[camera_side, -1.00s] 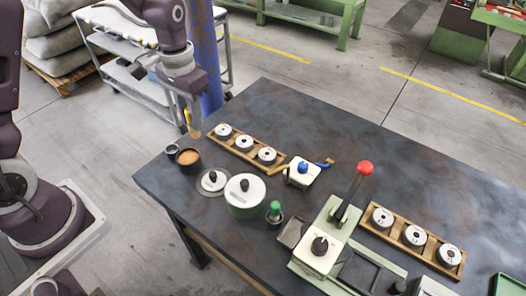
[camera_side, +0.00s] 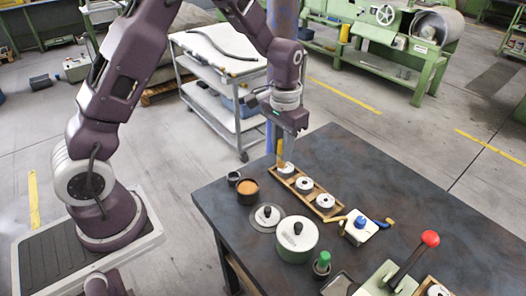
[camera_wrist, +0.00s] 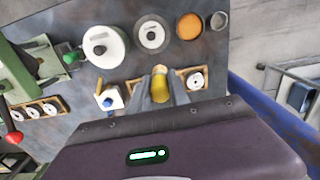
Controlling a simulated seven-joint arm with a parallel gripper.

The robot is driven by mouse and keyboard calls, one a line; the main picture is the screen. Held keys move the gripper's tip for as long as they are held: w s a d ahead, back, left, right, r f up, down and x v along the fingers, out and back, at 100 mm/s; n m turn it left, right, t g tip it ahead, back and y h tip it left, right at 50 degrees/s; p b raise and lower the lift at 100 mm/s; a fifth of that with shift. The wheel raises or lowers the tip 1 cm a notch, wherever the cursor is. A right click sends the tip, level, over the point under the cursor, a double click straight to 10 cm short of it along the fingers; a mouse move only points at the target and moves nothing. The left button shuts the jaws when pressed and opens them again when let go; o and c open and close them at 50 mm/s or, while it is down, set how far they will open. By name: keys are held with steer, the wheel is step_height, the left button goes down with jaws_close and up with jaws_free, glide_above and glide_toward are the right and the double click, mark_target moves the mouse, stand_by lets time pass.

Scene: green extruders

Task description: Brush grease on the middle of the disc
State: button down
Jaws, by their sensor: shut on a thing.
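My gripper (camera_side: 279,143) points down, shut on a brush with a yellowish-tan tip (camera_side: 280,160). In the wrist view the brush (camera_wrist: 160,88) sits between the two fingers. A wooden rack (camera_side: 313,202) holds three pale discs with dark centres: a far-end disc (camera_side: 286,169), a middle disc (camera_side: 304,184) and a near-end disc (camera_side: 325,201). In the side view the brush tip appears at or just above the far-end disc; I cannot tell if it touches. In the wrist view the brush and fingers hide part of the rack. A pot of orange-brown grease (camera_side: 247,191) stands left of the rack.
A blue-knobbed block (camera_side: 360,230) stands beyond the rack's near end.

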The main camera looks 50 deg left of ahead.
steer(key=w+d+f, duration=0.6)
steer(key=w+d, duration=0.1)
steer(key=w, duration=0.4)
steer(key=shift+a+f, duration=0.1)
steer(key=shift+f, duration=3)
steer(key=shift+s+d+f, duration=0.1)
steer(key=shift+d+f, duration=0.3)
steer(key=shift+f, duration=0.3)
steer(key=shift+s+d, duration=0.2)
steer(key=shift+d, duration=1.3)
steer(key=shift+w+a+r, duration=0.1)
steer(key=shift+w+a, duration=0.05)
steer(key=shift+a, duration=0.85)
steer(key=shift+w+a, duration=0.15)
steer(key=shift+a, duration=0.8)
step_height(320, 180, up, 8)
